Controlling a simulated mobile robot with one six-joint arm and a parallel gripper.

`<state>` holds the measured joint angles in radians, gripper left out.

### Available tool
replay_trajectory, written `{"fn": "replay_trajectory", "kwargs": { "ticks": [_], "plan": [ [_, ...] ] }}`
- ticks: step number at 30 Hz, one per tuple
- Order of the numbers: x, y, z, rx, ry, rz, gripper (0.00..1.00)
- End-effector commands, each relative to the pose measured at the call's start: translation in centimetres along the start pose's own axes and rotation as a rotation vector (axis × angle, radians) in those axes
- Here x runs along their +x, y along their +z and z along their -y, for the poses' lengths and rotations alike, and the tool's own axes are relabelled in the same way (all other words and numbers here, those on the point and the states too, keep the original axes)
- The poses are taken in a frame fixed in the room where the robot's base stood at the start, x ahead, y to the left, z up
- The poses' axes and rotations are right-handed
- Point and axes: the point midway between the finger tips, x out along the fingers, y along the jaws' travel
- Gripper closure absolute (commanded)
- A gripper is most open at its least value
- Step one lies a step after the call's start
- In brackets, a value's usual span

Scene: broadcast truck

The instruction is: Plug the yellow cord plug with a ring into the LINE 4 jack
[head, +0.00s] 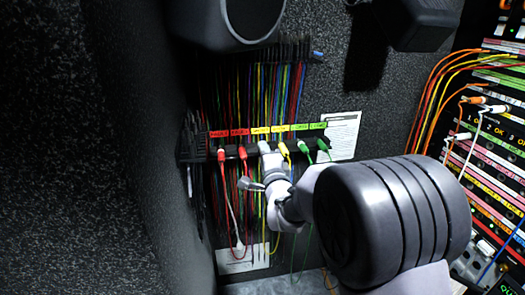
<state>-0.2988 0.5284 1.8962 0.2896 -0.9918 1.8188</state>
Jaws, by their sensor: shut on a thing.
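My gripper (267,158) is in the head view, its pale tip up against the dark jack strip (212,156), below a yellow label (260,129). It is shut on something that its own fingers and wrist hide. A thin yellow cord (265,208) hangs just below it, so the held thing may be a yellow cord's plug. No ring can be made out. Another yellow plug (286,152) sits at the strip just right of my gripper. The label writing is too small to read, so I cannot tell which jack is LINE 4, or whether the held thing is inserted.
Two red plugs (243,154) sit left of my gripper and two green plugs (304,148) right of it, with cords hanging below. Coloured wires (272,90) run above the strip. A patch rack (497,128) with looping cords stands right. A dark wall (145,130) closes the left.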

Motion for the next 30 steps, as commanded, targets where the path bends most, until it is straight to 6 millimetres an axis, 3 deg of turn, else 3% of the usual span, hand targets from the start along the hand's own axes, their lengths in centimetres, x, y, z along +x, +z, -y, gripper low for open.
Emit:
{"fn": "replay_trajectory", "kwargs": {
  "ticks": [1,10,11,18,27,30],
  "plan": [
    [0.1,0.0,1.1,-0.002,-0.022,0.001,1.0],
    [0.1,0.0,1.2,-0.002,-0.022,0.001,1.0],
    [0.1,0.0,1.2,-0.002,-0.022,0.001,0.74],
    [0.1,0.0,0.8,-0.001,-0.015,0.001,0.27],
    [0.0,0.0,0.4,-0.001,-0.009,0.001,0.27],
    [-0.9,0.0,0.3,-0.001,-0.009,0.0,0.27]
  ]
}}
